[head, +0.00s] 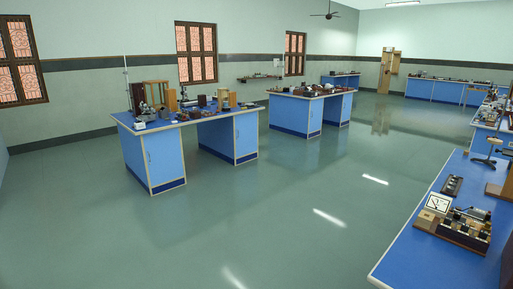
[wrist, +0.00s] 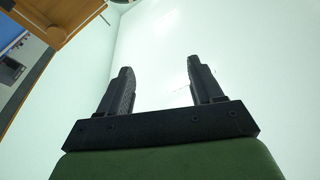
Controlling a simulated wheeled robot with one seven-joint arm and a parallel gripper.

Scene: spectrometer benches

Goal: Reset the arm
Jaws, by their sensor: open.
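My gripper (wrist: 158,82) shows in the wrist view with its two black fingers apart and nothing between them. Behind the fingers is a pale, plain surface, and no object is near the fingertips. My gripper and arm do not show in the head view.
In the head view a blue bench (head: 420,255) stands close at the right, with a meter (head: 438,204) and a wooden-based instrument (head: 455,232) on it. Another blue bench (head: 165,160) with several instruments stands left of centre. The green floor (head: 280,220) between them is clear.

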